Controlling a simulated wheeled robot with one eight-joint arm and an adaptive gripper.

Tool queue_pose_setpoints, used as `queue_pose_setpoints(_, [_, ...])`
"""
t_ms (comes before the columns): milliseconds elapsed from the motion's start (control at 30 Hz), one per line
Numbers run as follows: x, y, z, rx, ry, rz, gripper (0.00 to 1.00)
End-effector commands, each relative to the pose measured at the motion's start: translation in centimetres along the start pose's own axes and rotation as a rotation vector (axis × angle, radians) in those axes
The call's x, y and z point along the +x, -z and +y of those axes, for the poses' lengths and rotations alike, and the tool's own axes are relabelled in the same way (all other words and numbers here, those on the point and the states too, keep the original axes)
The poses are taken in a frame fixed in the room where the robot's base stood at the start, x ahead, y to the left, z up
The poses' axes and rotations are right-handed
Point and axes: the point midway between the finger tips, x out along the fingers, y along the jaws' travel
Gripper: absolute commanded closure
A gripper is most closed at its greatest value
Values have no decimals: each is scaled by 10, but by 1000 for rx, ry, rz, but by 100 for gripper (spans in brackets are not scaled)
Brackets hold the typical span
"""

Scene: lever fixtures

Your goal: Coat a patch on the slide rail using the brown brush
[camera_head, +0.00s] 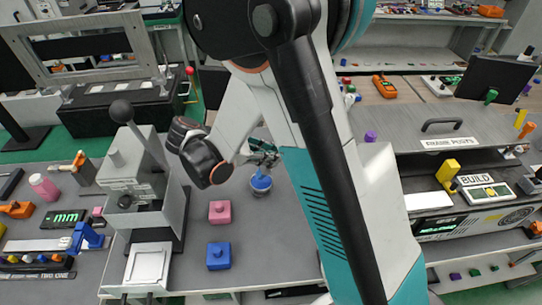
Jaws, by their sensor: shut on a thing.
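My gripper (262,156) is at the middle of the grey bench (290,240), partly behind my arm. It is small in view and shut on a blue, round-topped thing (261,183), which sits at the fingertips just above or on the bench; I cannot tell which. I cannot make out a brown brush in the jaws. An orange-brown tipped tool (80,159) stands on the left bench by a dark block; I cannot tell if it is a brush. No slide rail can be picked out for sure, and my arm hides much of the bench's middle and right.
A grey lever machine (140,180) with a black knob stands left of my gripper. A pink block (220,211) and a blue block (218,255) sit between them. A grey cabinet (440,145) with a handle stands at right. The bench's front middle is clear.

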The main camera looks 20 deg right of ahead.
Motion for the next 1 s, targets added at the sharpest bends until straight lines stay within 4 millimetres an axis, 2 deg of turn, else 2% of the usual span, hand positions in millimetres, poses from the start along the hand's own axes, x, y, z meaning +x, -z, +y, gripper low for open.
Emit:
queue_pose_setpoints(600, [-24,-38,5,0,0,-1,100])
queue_pose_setpoints(1000, [-25,-39,5,0,0,-1,100])
